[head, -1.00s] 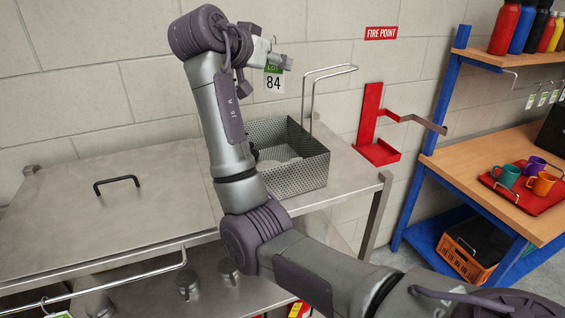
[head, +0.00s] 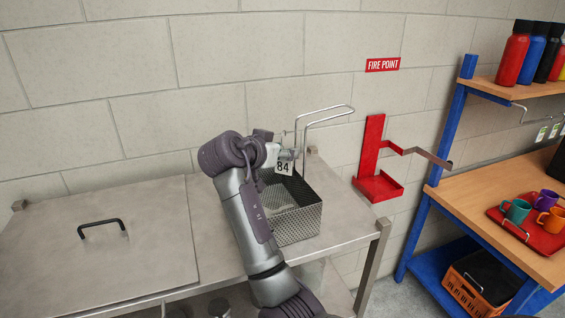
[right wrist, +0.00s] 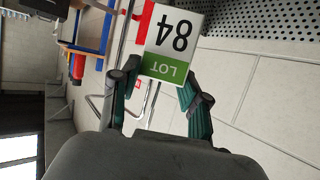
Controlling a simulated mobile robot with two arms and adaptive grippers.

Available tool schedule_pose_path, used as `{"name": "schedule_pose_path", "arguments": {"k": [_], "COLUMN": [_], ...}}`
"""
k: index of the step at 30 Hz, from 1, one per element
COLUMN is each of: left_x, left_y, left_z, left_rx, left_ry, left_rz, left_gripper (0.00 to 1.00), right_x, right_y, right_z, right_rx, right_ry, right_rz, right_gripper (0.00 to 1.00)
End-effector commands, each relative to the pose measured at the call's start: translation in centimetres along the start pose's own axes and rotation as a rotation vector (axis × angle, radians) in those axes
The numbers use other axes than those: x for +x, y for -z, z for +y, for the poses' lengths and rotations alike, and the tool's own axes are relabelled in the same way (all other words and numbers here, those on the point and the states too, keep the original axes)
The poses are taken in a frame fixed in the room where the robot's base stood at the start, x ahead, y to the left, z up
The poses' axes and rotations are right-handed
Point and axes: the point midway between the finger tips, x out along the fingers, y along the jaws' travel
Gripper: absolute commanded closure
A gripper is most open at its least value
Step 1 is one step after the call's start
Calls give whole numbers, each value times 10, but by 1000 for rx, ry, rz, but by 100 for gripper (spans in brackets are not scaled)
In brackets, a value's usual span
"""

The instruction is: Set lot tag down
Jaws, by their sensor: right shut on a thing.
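The lot tag (head: 283,169) is a white card with a black 84; its green LOT band shows in the right wrist view, where the tag (right wrist: 174,38) appears upside down. My right gripper (head: 291,154) is shut on the tag's green end, and it also shows in the right wrist view (right wrist: 158,82). In the head view the tag hangs in front of the perforated metal basket (head: 300,226), near its back rim. I cannot tell whether it touches the basket. My right arm hides the basket's left side. My left gripper is out of view.
The basket's tall wire handle (head: 325,110) rises close behind the gripper. The steel counter (head: 345,215) has a narrow free strip right of the basket. A lid with a black handle (head: 102,224) lies left. A red wall bracket (head: 371,160) stands right.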

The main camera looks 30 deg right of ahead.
Motion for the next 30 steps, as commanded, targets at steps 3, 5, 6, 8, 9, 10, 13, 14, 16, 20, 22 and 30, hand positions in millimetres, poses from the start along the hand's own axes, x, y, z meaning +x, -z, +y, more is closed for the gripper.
{"name": "schedule_pose_path", "arguments": {"k": [3,5,6,8,9,10,13,14,16,20,22,30], "left_x": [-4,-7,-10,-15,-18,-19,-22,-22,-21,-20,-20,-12], "left_y": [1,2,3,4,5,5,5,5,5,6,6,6], "left_z": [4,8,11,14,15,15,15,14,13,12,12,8], "left_rx": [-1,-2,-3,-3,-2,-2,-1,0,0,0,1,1], "left_ry": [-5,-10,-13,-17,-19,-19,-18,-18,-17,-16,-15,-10], "left_rz": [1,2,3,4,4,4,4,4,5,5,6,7], "left_gripper": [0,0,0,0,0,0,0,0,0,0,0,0], "right_x": [3,5,8,11,14,15,19,20,20,20,21,24], "right_y": [-8,-12,-18,-26,-31,-35,-45,-47,-49,-49,-49,-58], "right_z": [0,0,0,1,1,1,1,1,0,0,0,0], "right_rx": [-1,-2,-4,-5,-5,-5,-1,0,1,1,1,1], "right_ry": [0,-1,-1,-1,-2,-2,0,0,0,1,1,0], "right_rz": [1,0,-1,-1,0,0,1,1,1,1,1,0], "right_gripper": [81,81,81,81,81,81,81,81,81,81,81,81]}}
